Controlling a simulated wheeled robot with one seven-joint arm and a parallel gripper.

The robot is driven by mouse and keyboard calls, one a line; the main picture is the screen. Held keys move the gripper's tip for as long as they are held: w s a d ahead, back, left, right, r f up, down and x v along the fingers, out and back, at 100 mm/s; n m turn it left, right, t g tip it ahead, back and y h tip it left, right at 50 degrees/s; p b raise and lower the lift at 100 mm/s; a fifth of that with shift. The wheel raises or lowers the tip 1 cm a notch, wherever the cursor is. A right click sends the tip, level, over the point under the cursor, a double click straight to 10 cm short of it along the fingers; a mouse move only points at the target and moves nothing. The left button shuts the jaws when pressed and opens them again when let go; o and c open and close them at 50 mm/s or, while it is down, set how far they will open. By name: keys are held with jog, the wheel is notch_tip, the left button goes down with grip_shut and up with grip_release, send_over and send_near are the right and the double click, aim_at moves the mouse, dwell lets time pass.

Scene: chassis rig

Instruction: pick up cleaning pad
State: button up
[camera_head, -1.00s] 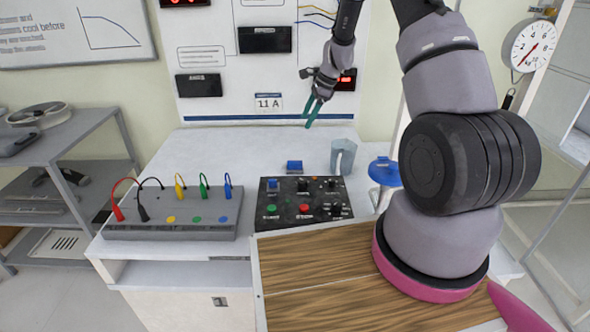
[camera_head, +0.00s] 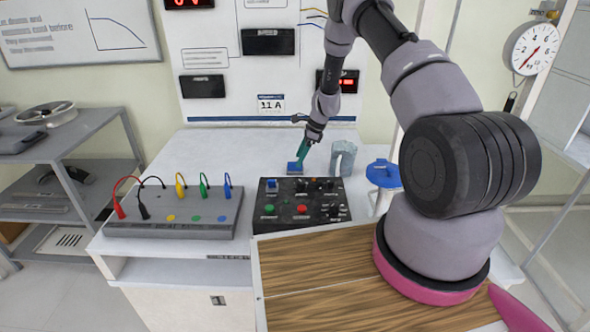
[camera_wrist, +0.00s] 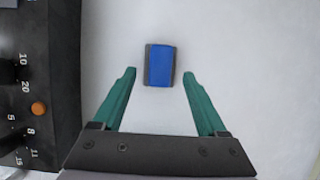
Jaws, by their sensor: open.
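The cleaning pad (camera_wrist: 162,65) is a small blue block with a dark grey edge, lying on the white bench top. In the wrist view it sits just ahead of the fingertips, roughly centred between them. In the head view the pad (camera_head: 294,167) lies behind the black control panel, partly hidden by my gripper (camera_head: 303,152). In the wrist view my gripper (camera_wrist: 159,74) has its two green fingers wide apart with nothing between them. The fingers point down at the bench, and I cannot tell the exact height above the pad.
The black control panel (camera_head: 300,203) with knobs and buttons is close on the left in the wrist view. A grey jug (camera_head: 342,158) stands right of the pad, with a blue-topped stool (camera_head: 384,173) beyond. A grey terminal box (camera_head: 175,213) with coloured leads is at left.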

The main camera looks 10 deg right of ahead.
jog(key=x, duration=0.4)
jog(key=shift+r, duration=0.1)
grip_shut()
notch_tip(320, 180, up, 10)
dwell(0.4)
